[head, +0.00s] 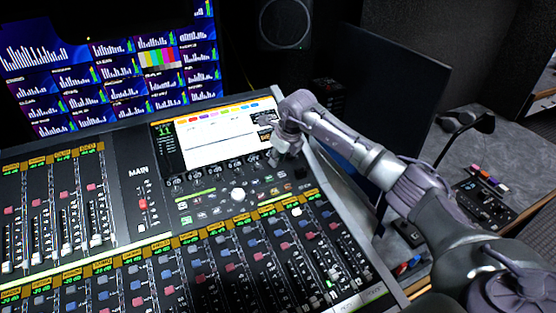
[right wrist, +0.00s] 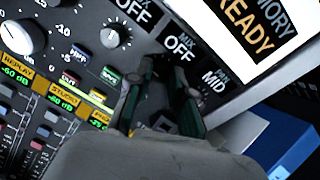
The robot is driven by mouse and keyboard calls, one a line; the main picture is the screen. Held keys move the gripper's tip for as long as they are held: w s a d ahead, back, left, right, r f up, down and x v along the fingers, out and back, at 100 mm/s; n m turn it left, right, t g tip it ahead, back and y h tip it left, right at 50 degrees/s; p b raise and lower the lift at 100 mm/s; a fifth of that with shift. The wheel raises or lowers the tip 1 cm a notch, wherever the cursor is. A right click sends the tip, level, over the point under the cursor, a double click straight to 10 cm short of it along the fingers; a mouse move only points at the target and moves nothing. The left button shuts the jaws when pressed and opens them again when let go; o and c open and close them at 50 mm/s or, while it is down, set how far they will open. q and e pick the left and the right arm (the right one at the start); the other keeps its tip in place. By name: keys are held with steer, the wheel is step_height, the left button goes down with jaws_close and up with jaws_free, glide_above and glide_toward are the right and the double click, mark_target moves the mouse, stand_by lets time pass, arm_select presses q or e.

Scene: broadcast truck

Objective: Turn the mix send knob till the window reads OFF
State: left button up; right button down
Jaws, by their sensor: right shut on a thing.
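In the right wrist view the mix window (right wrist: 180,45) reads OFF in white letters on black, with the label MIX above it. My right gripper (right wrist: 163,88) reaches to the panel just below this window, its two green-padded fingers closed on the mix send knob, which is mostly hidden between and behind them. In the head view the right gripper (head: 284,150) is at the right end of the knob row under the console screen (head: 215,140). The window text is too small to read there. My left gripper is not in view.
Beside the mix window are a window reading MID (right wrist: 214,78) and another reading OFF (right wrist: 135,10). A dark knob (right wrist: 113,36) and a large white knob (right wrist: 22,37) are close by. Faders (head: 290,250) fill the lower console. A dark monitor (head: 390,100) stands behind my right arm.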

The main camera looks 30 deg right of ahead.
steer(key=shift+n, duration=0.5)
steer(key=c, duration=1)
jaws_free()
steer(key=shift+c, duration=0.2)
steer(key=shift+r, duration=0.15)
steer(key=v, duration=1.1)
steer(key=shift+r, duration=0.4)
steer(key=shift+s, duration=0.1)
